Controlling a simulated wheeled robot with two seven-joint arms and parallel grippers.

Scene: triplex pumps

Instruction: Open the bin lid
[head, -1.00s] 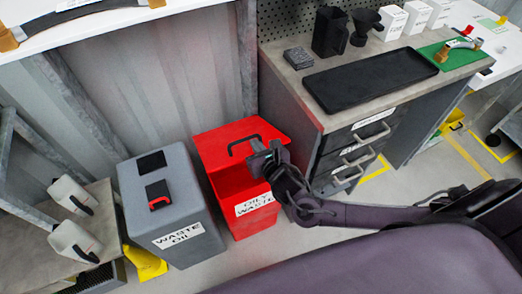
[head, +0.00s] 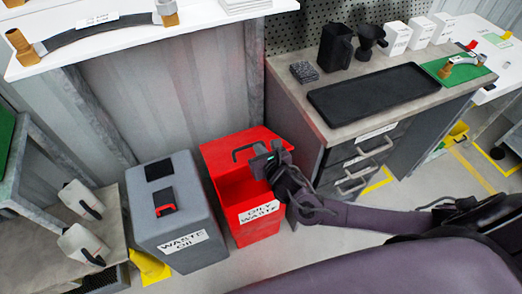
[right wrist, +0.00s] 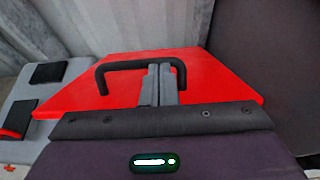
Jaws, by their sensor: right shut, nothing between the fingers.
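The red oily waste bin (head: 262,228) stands on the floor in the middle of the head view. Its red lid (head: 222,151) appears tilted up at the back, with a darker red inside showing below it. A black bar handle (head: 236,153) is on the lid; the handle (right wrist: 112,66) and lid (right wrist: 80,92) also show in the right wrist view. My right gripper (head: 262,162) is at the handle. Its fingers (right wrist: 160,72) are shut with nothing between them and overlap the bar; I cannot tell whether they touch it. My left gripper is not in view.
A grey waste oil bin (head: 190,225) stands close on the left. A drawer cabinet (head: 340,160) with a black tray (head: 372,98) is on the right. White jugs (head: 82,245) sit on a low shelf at the left. A corrugated wall is behind.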

